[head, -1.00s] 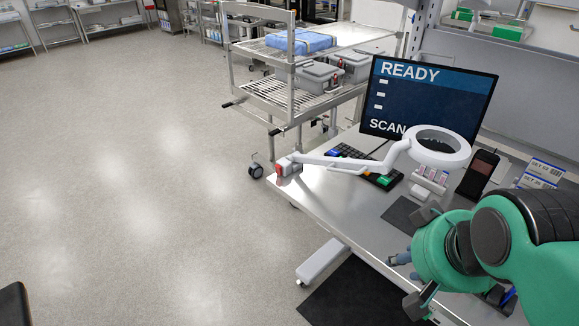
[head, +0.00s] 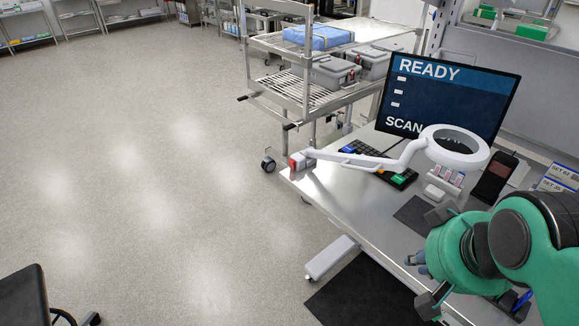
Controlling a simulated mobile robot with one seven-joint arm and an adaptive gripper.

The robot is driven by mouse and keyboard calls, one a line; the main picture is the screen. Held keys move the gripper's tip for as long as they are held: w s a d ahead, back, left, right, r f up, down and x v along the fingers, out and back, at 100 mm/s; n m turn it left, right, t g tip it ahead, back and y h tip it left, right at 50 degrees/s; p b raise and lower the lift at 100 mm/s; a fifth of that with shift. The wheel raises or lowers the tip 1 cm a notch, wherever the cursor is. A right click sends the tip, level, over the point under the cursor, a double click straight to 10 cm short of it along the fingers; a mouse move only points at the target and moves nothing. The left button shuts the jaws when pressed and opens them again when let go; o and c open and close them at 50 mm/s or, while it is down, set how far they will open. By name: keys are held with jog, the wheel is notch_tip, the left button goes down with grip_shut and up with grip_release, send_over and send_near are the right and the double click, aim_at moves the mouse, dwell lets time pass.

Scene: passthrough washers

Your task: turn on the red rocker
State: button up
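A small red part (head: 298,161) sits on the clamp end of the white magnifier lamp (head: 400,157), at the left corner of the metal bench (head: 345,203). It is the clearest red piece in view; whether it is a rocker, and its position, is too small to tell. My gripper (head: 425,277) is at the lower right, over the bench's front side. It is right of and nearer than the red part, well apart from it. Dark finger parts show beside the green wrist, but the wrist hides much of them and their opening is unclear.
A monitor (head: 452,92) reading READY and SCAN, a keypad (head: 393,176) with coloured keys and a dark handheld device (head: 494,178) stand on the bench. A wire cart (head: 300,95) with grey bins is behind. Floor at left is open; a black chair (head: 25,295) is at lower left.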

jog(key=shift+w+r, duration=0.1)
grip_shut()
jog(key=w+a+r+n+g+h+p, duration=0.1)
jog(key=w+a+r+n+p, duration=0.15)
jog(key=w, duration=0.55)
jog(key=w+a+r+n+p, duration=0.1)
jog(key=w+r+n+p, duration=0.3)
jog(key=w, duration=0.4)
jog(key=w+a+f+n+g+h+p, duration=0.1)
jog(key=w+a+n+p, duration=0.25)
jog(key=w, duration=0.35)
jog(key=w+a+n+h+p, duration=0.1)
jog(key=w+a+n+p, duration=0.2)
jog(key=w, duration=0.4)
jog(key=w+a+f+n+p, duration=0.5)
jog(key=w+a+f+n, duration=0.25)
jog(key=w+a, duration=0.45)
jog(key=w+a+f+n+p, duration=0.2)
jog(key=a+f+n, duration=0.1)
jog(key=a+f, duration=0.4)
jog(key=w+a+f+n+t+h+p, duration=0.1)
jog(key=w+a+f+n+p, duration=0.1)
jog(key=a+f, duration=0.4)
jog(key=shift+a+f+n+h+p, duration=0.3)
jog(key=shift+a+f+n+p, duration=0.1)
jog(key=shift+a+n+p, duration=0.35)
jog(key=shift+w+d+f, duration=0.1)
jog(key=shift+w, duration=0.05)
